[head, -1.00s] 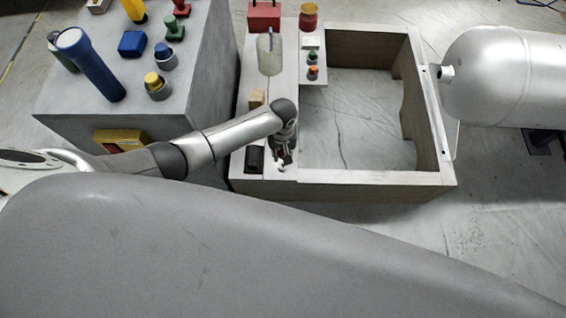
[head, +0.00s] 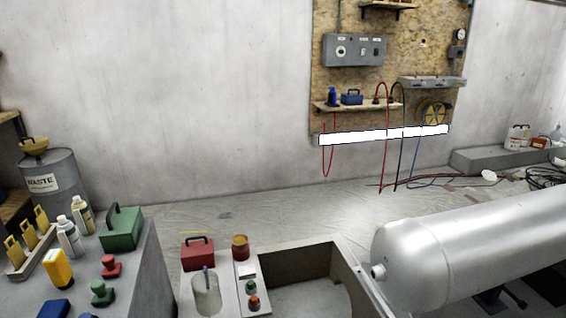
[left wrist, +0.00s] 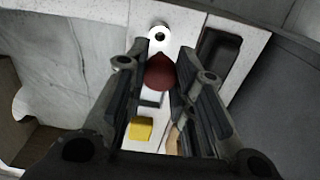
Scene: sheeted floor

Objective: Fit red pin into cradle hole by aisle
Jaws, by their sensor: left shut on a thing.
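In the left wrist view my left gripper (left wrist: 158,85) has its two dark fingers either side of a rounded red piece, the red pin (left wrist: 160,72), and is shut on it. Just beyond the red is a white rounded tab (left wrist: 159,32) with a dark round hole; I cannot tell whether it belongs to the pin. The pin's lower end is hidden. Pale boards of the cradle lie below the fingers. In the head view the cradle (head: 300,262) shows at the bottom, cut off by the frame edge. My right gripper is in neither view.
A silver tank (head: 450,255) lies right of the cradle. A red box (head: 198,253), a clear cup (head: 206,294) and small knobs stand on the cradle's left side. A grey bench at left holds a green box (head: 121,230) and bottles. A yellow block (left wrist: 141,128) shows below my fingers.

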